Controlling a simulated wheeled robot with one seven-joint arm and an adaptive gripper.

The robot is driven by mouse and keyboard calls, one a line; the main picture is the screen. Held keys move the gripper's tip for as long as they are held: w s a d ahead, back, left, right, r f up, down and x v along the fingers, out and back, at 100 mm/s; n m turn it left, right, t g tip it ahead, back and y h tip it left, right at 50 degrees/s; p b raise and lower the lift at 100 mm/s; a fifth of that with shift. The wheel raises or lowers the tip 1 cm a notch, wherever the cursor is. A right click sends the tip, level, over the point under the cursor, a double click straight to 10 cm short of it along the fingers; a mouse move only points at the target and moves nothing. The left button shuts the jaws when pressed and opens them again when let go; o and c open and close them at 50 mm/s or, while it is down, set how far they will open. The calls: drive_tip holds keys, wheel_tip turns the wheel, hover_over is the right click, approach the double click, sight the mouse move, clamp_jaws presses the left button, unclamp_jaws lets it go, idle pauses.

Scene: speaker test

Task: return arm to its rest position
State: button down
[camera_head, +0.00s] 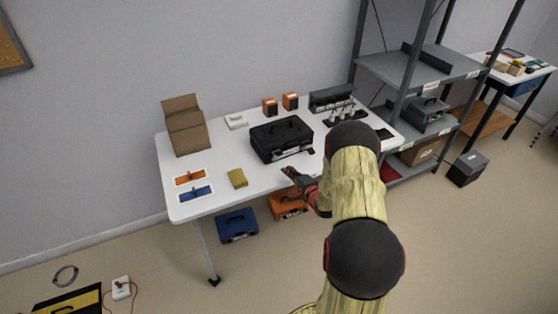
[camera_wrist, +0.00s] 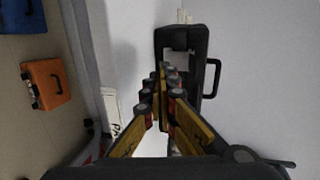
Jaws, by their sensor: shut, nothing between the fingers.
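My gripper (camera_head: 294,177) hangs at the front edge of the white table (camera_head: 230,201), a little in front of the black case (camera_head: 281,139). In the wrist view my gripper (camera_wrist: 168,72) has its fingers together with nothing between them. The black case also shows in the wrist view (camera_wrist: 200,40), beyond the fingertips, with its handle to the right. My arm (camera_head: 357,190) reaches from the lower right toward the table, bent at the elbow. Whether the fingers touch the case cannot be told.
A yellow sponge-like block (camera_head: 237,178), orange and blue trays (camera_head: 195,193) and a cardboard box (camera_head: 186,125) are on the table's left. Blue (camera_head: 237,225) and orange (camera_head: 287,206) cases sit below. A grey shelf (camera_head: 420,70) stands right. The floor at front right is clear.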

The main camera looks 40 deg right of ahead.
idle(0.6)
drive_tip(key=w+a+r+n+g, duration=0.1)
drive_tip(key=w+a+r+n, duration=0.15)
drive_tip(key=r, duration=0.45)
drive_tip(key=w+a+r+n+g, duration=0.1)
drive_tip(key=a+r+n, duration=0.2)
drive_tip(key=r, duration=0.4)
drive_tip(key=s+a+r+n+g, duration=0.2)
drive_tip(key=s+a+r, duration=0.1)
drive_tip(key=a+r, duration=0.25)
drive_tip(key=s+a+r+n+g, duration=0.1)
drive_tip(key=s+a+r+n, duration=0.15)
drive_tip(key=a+r, duration=0.35)
drive_tip(key=s+a+r+n+g+y, duration=0.1)
drive_tip(key=s+a+r+n, duration=0.1)
drive_tip(key=s+a, duration=0.4)
drive_tip(key=s+a+r+n+g, duration=0.2)
drive_tip(key=s+a+n, duration=0.2)
drive_tip(key=s, duration=1)
drive_tip(key=s+a+r+n+g+y, duration=0.1)
drive_tip(key=s+a+r+n, duration=0.2)
drive_tip(key=s+a, duration=0.7)
drive_tip(key=shift+n+y, duration=0.3)
drive_tip(key=shift+n, duration=0.2)
drive_tip(key=shift+w+f, duration=0.1)
